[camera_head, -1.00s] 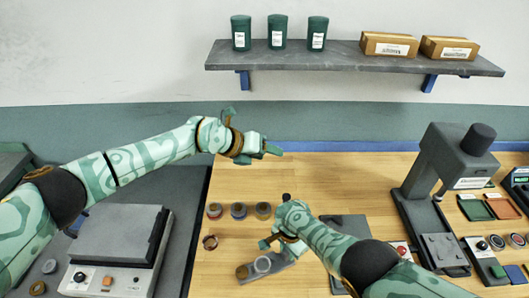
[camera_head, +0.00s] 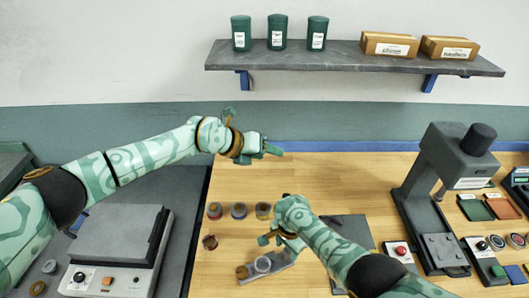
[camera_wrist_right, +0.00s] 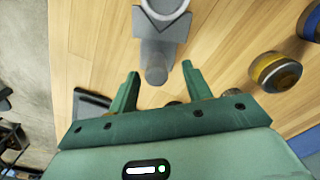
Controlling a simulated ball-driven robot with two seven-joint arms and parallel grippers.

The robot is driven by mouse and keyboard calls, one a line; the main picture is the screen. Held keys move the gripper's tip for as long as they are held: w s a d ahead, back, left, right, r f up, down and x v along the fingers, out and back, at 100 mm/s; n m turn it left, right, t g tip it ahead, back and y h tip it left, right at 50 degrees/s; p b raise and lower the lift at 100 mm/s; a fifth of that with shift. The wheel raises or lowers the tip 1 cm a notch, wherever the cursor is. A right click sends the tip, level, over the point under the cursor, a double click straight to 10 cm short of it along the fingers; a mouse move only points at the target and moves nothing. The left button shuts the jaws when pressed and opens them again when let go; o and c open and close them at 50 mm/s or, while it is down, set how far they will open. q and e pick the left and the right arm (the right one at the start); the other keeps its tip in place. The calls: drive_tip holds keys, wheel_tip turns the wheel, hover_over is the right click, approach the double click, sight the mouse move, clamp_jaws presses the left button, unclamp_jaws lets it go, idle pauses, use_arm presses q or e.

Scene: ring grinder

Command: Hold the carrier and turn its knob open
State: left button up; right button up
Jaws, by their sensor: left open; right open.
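The carrier is a small grey piece lying on the wooden bench in the head view (camera_head: 279,264), with a pale ring on it and a brown round part at its left end. In the right wrist view the grey carrier (camera_wrist_right: 163,24) is at the top, cut by the frame edge. A grey cylindrical knob (camera_wrist_right: 155,68) sticks out from it between my fingertips. My right gripper (camera_wrist_right: 160,70) is open, one finger on each side of the knob, with no clear contact visible; in the head view it is above the carrier. My left gripper (camera_head: 275,150) is open and empty, high over the bench's back edge.
Several small round pieces (camera_head: 238,211) stand in a row behind the carrier, and a brown ring (camera_head: 210,242) is to its left. A dark press (camera_head: 440,190) and a red-button box (camera_head: 400,251) stand right. A grey-topped machine (camera_head: 118,235) is at left.

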wheel_tip(320, 180, up, 11)
drive_tip(key=shift+d+f, duration=0.15)
drive_tip(key=shift+f, duration=0.05)
drive_tip(key=shift+s, duration=0.1)
idle(0.5)
